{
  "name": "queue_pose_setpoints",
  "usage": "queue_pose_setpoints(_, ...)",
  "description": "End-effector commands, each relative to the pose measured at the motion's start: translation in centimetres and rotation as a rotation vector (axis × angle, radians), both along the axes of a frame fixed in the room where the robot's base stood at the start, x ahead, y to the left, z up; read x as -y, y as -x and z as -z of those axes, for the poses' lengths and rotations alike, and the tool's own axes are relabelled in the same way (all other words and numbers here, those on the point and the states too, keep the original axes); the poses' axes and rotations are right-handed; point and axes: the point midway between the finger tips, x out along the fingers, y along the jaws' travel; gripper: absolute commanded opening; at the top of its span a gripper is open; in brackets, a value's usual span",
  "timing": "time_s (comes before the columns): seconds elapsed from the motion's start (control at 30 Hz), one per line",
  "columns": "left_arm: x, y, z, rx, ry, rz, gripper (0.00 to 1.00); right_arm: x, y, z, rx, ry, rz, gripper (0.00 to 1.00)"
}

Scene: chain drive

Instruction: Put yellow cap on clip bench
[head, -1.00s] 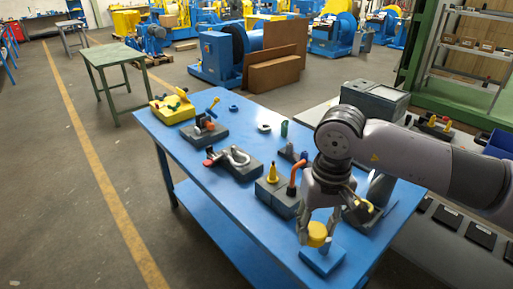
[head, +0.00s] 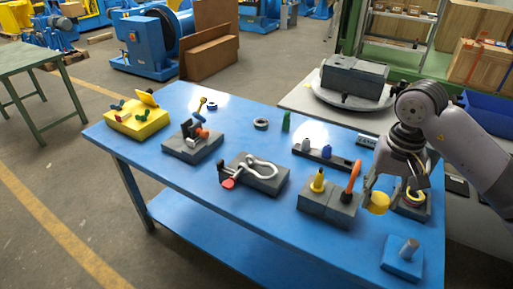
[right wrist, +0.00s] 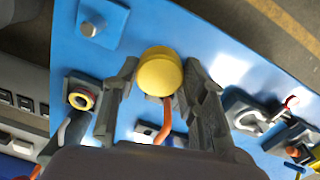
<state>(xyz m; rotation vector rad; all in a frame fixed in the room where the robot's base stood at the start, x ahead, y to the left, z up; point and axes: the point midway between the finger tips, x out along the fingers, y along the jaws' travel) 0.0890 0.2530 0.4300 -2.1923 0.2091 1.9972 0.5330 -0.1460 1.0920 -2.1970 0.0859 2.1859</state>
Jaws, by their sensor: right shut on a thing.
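My right gripper (head: 382,199) is shut on the yellow cap (head: 378,204), a short round disc, held above the bench between the grey blocks. The right wrist view also shows the yellow cap (right wrist: 160,72) between the two fingers (right wrist: 160,92). A blue block (head: 403,262) with a bare grey peg stands at the bench's near right corner, apart from the cap. I cannot tell which fixture is the clip bench. My left gripper is not in view.
The blue bench (head: 250,225) also holds a grey block (head: 327,204) with a yellow cone and orange handle, a shackle fixture (head: 258,175), a grey clamp block (head: 192,147), a yellow block (head: 138,120) and a dark rail (head: 325,156). Its near left area is clear.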

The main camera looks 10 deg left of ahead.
Motion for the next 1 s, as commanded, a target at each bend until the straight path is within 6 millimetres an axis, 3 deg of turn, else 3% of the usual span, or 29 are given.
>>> queue_pose_setpoints(0.23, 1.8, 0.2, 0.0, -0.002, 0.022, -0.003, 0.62, 0.3, 0.0, 0.2, -0.001, 0.002, 0.008, 0.13)
queue_pose_setpoints(0.33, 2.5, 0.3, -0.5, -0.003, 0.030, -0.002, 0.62, 0.3, 0.0, 1.3, -0.005, 0.003, 0.008, 0.13)
queue_pose_setpoints(0.8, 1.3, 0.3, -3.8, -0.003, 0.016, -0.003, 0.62, 0.2, 0.1, 13.0, -0.007, 0.000, 0.007, 0.13)
queue_pose_setpoints(1.0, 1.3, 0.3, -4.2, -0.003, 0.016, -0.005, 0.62, 0.3, 0.0, 15.5, -0.002, 0.001, 0.007, 0.13)
